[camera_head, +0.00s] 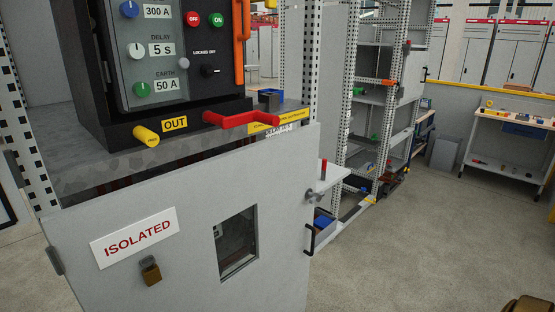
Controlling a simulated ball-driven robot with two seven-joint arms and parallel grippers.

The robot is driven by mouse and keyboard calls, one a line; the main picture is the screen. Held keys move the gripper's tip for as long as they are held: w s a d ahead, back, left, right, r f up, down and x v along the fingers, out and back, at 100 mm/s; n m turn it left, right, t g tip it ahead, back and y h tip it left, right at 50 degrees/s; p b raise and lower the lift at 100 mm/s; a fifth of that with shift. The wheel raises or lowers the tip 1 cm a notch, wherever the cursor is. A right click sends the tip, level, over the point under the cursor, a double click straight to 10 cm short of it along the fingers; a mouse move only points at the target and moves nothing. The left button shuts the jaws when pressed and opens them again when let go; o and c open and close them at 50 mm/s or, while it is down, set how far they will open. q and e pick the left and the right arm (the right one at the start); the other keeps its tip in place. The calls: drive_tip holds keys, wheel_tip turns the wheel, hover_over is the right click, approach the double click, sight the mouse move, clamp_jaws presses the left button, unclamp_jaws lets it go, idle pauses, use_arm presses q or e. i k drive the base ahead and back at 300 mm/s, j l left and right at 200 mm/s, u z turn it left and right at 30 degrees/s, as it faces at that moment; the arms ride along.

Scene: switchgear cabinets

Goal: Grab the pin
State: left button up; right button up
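No part is plainly marked as the pin. A small red upright peg (323,169) stands on a narrow white ledge (331,180) at the right side of the grey cabinet. A yellow cylindrical plug (146,136) with small lettering sticks out of the black breaker unit's base, left of the yellow OUT label (174,124). I cannot tell which of these is the pin. Neither of my grippers can be made out.
The cabinet door (180,205) carries an ISOLATED sign (134,237), a brown padlock-like piece (150,270) and a small window (237,243). A red crank handle (244,119) juts from the breaker. Open floor (420,240) lies right; a workbench (511,140) stands behind.

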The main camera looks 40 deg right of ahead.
sight(323, 177)
drive_tip(key=l+z, duration=0.4)
drive_tip(key=i+l+z, duration=0.15)
drive_tip(key=l+z, duration=0.25)
drive_tip(key=i+l+z, duration=0.15)
drive_tip(key=l+z, duration=0.25)
